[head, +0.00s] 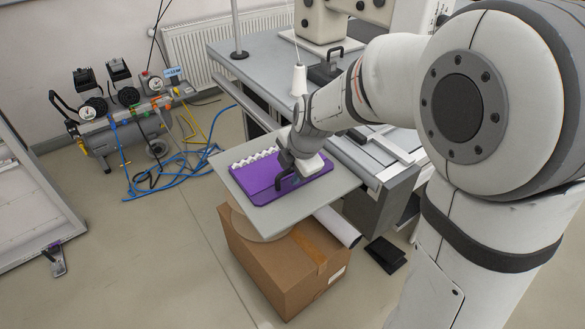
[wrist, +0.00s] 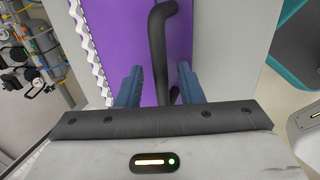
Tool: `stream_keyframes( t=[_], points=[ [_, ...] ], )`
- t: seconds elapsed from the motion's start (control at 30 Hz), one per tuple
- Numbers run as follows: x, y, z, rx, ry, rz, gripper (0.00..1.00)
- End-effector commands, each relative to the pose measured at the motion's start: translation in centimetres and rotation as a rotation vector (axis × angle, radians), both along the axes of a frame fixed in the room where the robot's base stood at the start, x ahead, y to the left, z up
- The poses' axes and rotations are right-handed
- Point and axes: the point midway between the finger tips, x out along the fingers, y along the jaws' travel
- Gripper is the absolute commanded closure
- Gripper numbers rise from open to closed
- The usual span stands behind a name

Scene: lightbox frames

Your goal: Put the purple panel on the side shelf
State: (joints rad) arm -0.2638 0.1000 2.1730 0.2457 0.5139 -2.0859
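The purple panel (head: 265,187) lies flat on a square grey board (head: 338,185) in the head view. It carries a white zigzag strip (head: 252,158) along its far edge and a black handle (wrist: 161,45) on its face. My gripper (head: 291,174) is over the panel at the handle. In the wrist view its two blue fingers (wrist: 160,86) stand apart on either side of the handle, with purple showing in the gaps. The gripper partly hides the panel in the head view. I cannot tell which surface is the side shelf.
A grey workbench (head: 262,67) with a machine is behind and to the right. A compressor (head: 130,125) with blue hoses is at the left.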

Motion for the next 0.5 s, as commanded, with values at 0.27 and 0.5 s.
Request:
stream_keyframes(
  t=[0.27, 0.5],
  points=[
    [-1.2, -0.9, 4.0, 0.001, -0.007, -0.001, 0.66],
    [-2.8, -1.9, 8.5, 0.001, -0.005, 0.000, 0.66]
  ],
)
